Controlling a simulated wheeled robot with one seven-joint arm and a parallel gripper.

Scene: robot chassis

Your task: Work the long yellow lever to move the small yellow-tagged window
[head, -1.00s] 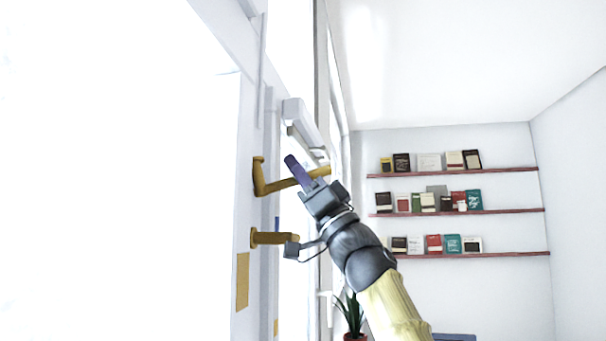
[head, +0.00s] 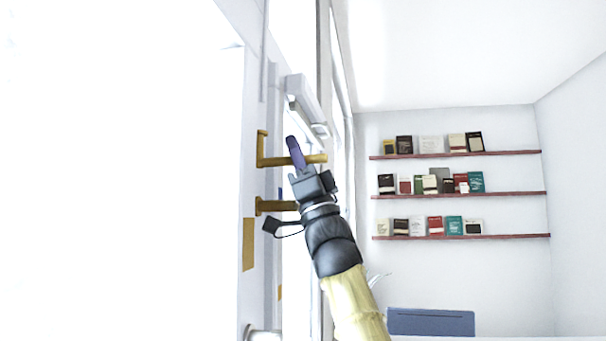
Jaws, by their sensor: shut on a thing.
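The long yellow lever (head: 272,161) is on the white frame left of centre. Its bar runs nearly level to the right from a short upright part. My gripper (head: 294,150) is at the middle of this bar, with its purple finger crossing it, and is shut on it. The far finger is hidden. A second, lower yellow handle (head: 272,206) sits just below, partly behind my wrist. A yellow tag (head: 248,245) is on the frame below the handles, and a smaller yellow patch (head: 279,292) shows farther right. Which window part the tags belong to is hard to tell in the glare.
A white box-like closer (head: 305,104) sticks out above the lever, close to my gripper. Shelves with books (head: 455,195) are on the far wall. A blue chair back or panel (head: 431,322) is at the lower right. The space right of my arm is open.

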